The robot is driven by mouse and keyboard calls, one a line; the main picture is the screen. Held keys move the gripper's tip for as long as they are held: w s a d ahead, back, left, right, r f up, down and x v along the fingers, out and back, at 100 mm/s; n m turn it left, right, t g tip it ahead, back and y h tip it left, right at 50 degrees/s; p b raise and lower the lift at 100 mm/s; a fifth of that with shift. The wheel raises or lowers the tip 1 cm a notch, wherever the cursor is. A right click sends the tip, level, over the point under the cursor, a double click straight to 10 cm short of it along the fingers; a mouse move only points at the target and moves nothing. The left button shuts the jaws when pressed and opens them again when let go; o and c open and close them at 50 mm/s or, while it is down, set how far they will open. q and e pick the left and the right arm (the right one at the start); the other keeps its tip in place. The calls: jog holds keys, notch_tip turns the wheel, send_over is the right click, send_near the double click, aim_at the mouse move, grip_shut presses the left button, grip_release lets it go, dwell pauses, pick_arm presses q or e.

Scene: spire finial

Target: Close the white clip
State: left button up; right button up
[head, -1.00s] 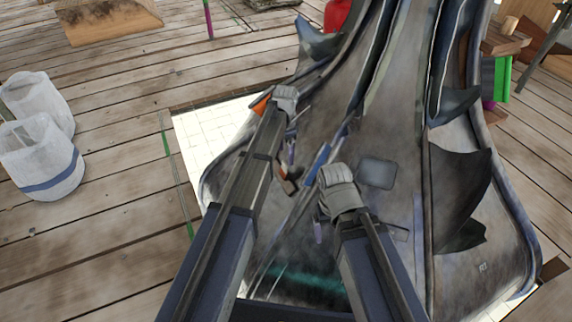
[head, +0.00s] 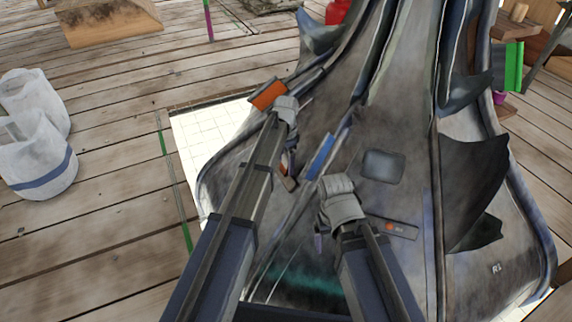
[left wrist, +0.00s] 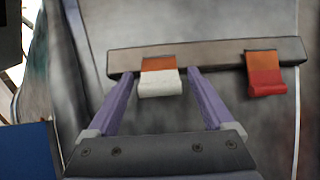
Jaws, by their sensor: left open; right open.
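The white clip (left wrist: 158,84) shows in the left wrist view. Its white flap sticks out below an orange part on a brown-grey bar (left wrist: 210,55). My left gripper (left wrist: 153,73) is open, with one purple finger on each side of the clip and gaps between. In the head view my left gripper (head: 289,168) points down at the dark finial surface, where the clip is too small or hidden to make out. My right gripper (head: 319,240) hangs over the finial to the right; its fingers are small and partly hidden there.
A red clip (left wrist: 266,78) sits on the same bar, to the right. The dark finial (head: 390,130) fills the middle. A flat bar with an orange-red spot (head: 393,228) lies beside my right arm. White buckets (head: 40,165) stand far left on the open plank floor.

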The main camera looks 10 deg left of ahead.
pick_arm(q)
jog(key=shift+c, duration=0.3)
jog(key=c, duration=1.3)
jog(key=shift+w+d+f+g+y, duration=0.15)
jog(key=shift+w+d+g+y, duration=0.2)
jog(key=shift+y, duration=0.15)
jog(key=shift+w+d+f+g+y+b, duration=0.15)
jog(key=shift+g+y+b, duration=0.15)
jog(key=shift+b, duration=0.2)
jog(key=shift+y, duration=0.4)
jog(key=shift+s, duration=0.2)
jog(key=o, duration=1.4)
jog(key=shift+c, duration=0.2)
